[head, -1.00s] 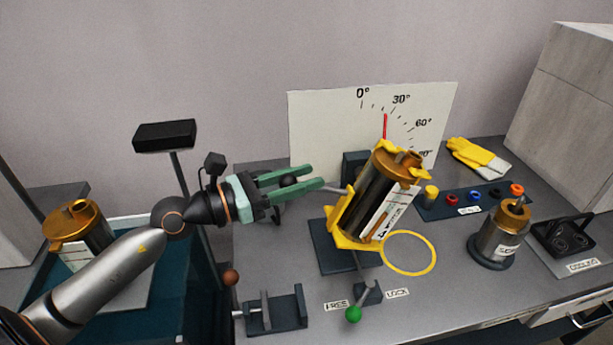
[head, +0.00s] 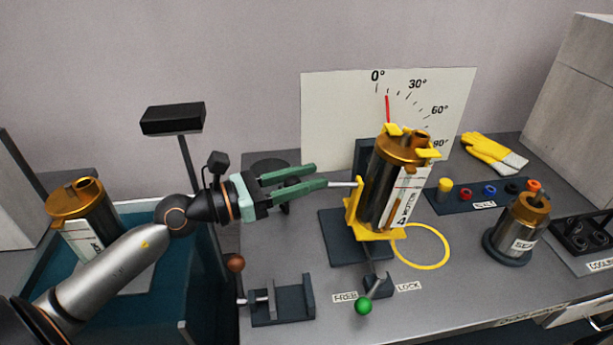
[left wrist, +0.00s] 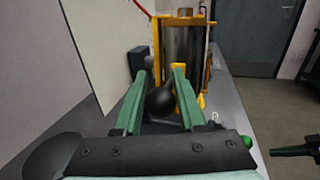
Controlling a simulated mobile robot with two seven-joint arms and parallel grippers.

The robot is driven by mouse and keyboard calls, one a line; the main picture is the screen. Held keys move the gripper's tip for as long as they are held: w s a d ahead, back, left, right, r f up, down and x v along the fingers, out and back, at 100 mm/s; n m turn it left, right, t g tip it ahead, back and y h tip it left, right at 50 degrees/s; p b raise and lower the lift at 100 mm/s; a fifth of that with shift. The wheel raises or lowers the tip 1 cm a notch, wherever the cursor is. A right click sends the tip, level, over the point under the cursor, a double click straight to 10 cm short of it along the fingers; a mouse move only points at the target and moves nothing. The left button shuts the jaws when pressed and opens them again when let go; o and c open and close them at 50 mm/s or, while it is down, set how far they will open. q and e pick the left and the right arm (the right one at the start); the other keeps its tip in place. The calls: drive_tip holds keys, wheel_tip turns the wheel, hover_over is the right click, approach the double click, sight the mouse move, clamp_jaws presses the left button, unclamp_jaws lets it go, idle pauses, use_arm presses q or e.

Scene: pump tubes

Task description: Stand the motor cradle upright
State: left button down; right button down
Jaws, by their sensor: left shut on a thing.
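The yellow motor cradle (head: 353,220) holds a bronze-capped dark cylinder with a white label (head: 405,199). It stands almost upright, leaning slightly right. The red pointer (head: 387,109) on the white angle board is near 0°, a little toward 30°. My left gripper (head: 320,177) is left of the cradle, at the rod (head: 345,184) from its side. In the left wrist view, its green fingers are shut on the rod's black ball knob (left wrist: 160,101). The cradle also shows there (left wrist: 156,45). My right gripper (left wrist: 292,150) shows only partly at that view's right edge; its jaws are unclear.
A yellow ring (head: 447,258) lies right of the cradle. A small metal cylinder (head: 515,229), a strip of coloured caps (head: 480,206) and a glove (head: 490,152) are further right. A dark bracket (head: 283,306) is front left.

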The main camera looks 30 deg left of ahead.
use_arm(q)
drive_tip(key=shift+a+f, duration=0.1)
drive_tip(key=shift+f, duration=0.6)
drive_tip(key=shift+f+b, duration=0.25)
drive_tip(key=shift+b, duration=0.05)
idle(0.4)
drive_tip(key=c, duration=0.5)
unclamp_jaws()
drive_tip(key=shift+r, duration=0.25)
drive_tip(key=shift+s+a, duration=0.1)
